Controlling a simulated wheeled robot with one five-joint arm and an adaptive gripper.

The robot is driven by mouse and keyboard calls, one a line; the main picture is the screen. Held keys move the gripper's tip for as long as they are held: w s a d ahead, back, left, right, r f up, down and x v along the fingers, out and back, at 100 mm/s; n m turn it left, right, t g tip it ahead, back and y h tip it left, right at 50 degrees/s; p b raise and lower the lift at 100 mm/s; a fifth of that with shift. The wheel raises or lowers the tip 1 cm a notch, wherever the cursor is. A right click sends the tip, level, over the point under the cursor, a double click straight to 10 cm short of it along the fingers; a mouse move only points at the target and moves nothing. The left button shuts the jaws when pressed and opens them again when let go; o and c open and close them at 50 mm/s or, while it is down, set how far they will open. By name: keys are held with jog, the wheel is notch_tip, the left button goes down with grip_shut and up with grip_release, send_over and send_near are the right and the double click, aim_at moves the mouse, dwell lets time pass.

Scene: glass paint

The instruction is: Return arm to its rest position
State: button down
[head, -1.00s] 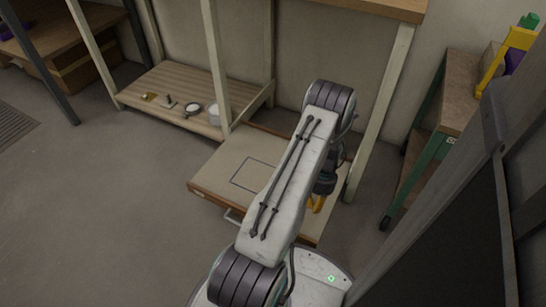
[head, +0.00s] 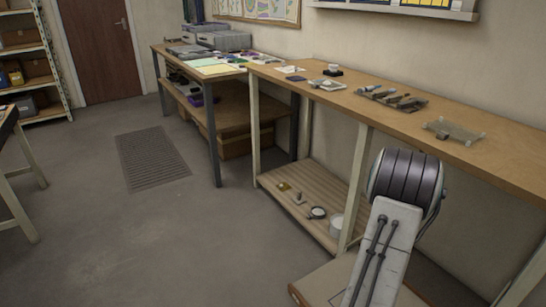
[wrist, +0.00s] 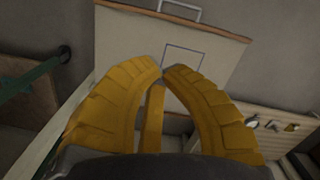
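My gripper (wrist: 163,70) shows in the wrist view as curved yellow fingers. Their tips meet or nearly meet, and nothing is seen held between them. A narrow yellow strip shows behind them, between the two nearer fingers. Beyond the fingertips is a low wooden board or drawer top (wrist: 120,50) with a dark square outline and a metal handle; the distance to it is hard to tell. In the head view my arm (head: 385,245) rises at the lower right, over the same wooden top (head: 322,285). My gripper is out of sight there.
A long workbench (head: 490,155) runs along the wall, with tools and small items on it. Its slatted lower shelf (head: 312,225) holds a magnifier-like round item and a white tub. A second table (head: 170,50) stands further left. Open floor (head: 120,245) lies left.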

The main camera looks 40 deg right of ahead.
jog(key=w+a+r+n+h+p, duration=0.1)
jog(key=w+a+r+n+p, duration=0.15)
jog(key=a+r, duration=0.4)
jog(key=w+a+r+n+t+p, duration=0.1)
jog(key=w+a+r+p, duration=0.25)
jog(key=r, duration=0.65)
jog(key=w+a+r+n+h+p, duration=0.1)
jog(key=w+a+r+n+p, duration=0.2)
jog(key=a+r, duration=0.4)
jog(key=s+a+r+n+t+p, duration=0.1)
jog(key=s+a+r+n+p, duration=0.1)
jog(key=a+r+p, duration=0.2)
jog(key=s+a+r+n+t+p, duration=0.1)
jog(key=s+a+r+n+p, duration=0.1)
jog(key=a+r+p, duration=0.3)
jog(key=s+a+r+n+y+p, duration=0.1)
jog(key=s+a+r+p, duration=0.3)
jog(key=a+r, duration=0.4)
notch_tip(320, 180, up, 3)
jog(key=shift+a+n+t+p, duration=0.25)
jog(key=shift+n+t+p, duration=0.2)
jog(key=shift+n, duration=0.3)
